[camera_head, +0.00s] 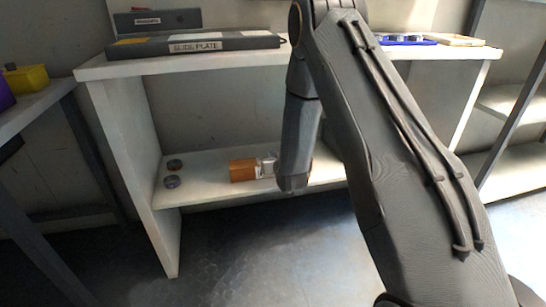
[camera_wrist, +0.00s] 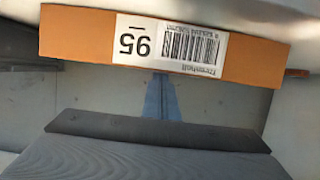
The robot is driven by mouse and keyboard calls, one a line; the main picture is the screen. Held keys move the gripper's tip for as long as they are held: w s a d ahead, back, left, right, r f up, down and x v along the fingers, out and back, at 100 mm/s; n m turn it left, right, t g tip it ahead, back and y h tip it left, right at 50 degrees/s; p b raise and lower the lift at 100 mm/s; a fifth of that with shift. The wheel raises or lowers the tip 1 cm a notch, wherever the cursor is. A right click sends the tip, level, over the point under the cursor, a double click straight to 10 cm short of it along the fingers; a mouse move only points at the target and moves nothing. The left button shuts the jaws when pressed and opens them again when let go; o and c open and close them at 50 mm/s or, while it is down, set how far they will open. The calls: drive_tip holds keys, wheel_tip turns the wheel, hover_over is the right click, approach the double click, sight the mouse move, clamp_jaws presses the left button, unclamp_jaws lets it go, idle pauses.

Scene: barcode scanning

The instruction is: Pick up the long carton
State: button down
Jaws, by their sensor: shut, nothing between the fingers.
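The long carton (camera_head: 242,170) is orange with a white label and lies on the lower shelf of the white bench. Its right part is hidden behind my arm. In the wrist view the carton (camera_wrist: 85,34) spans the top of the picture, and its label shows a barcode and "95" upside down. My gripper (camera_head: 292,184) is at the low end of my arm, in front of the carton's right part. It is shut and empty. Its fingertips are not clear, and I cannot tell whether it touches the carton.
Two small round dark parts (camera_head: 173,173) lie on the lower shelf (camera_head: 205,192), left of the carton. The bench top (camera_head: 110,68) above carries a long dark box marked "SLIDE PLATE" (camera_head: 195,45) and a blue tray (camera_head: 405,40). The bench's left side panel (camera_head: 135,170) bounds the shelf.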

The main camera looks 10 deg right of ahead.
drive_tip(key=shift+s+f, duration=0.3)
drive_tip(key=shift+f, duration=0.25)
drive_tip(key=p, duration=0.3)
hover_over(278, 186)
drive_tip(key=shift+f, duration=0.15)
drive_tip(key=shift+w+r+p, duration=0.1)
drive_tip(key=shift+r+p, duration=0.85)
drive_tip(key=shift+p, duration=0.1)
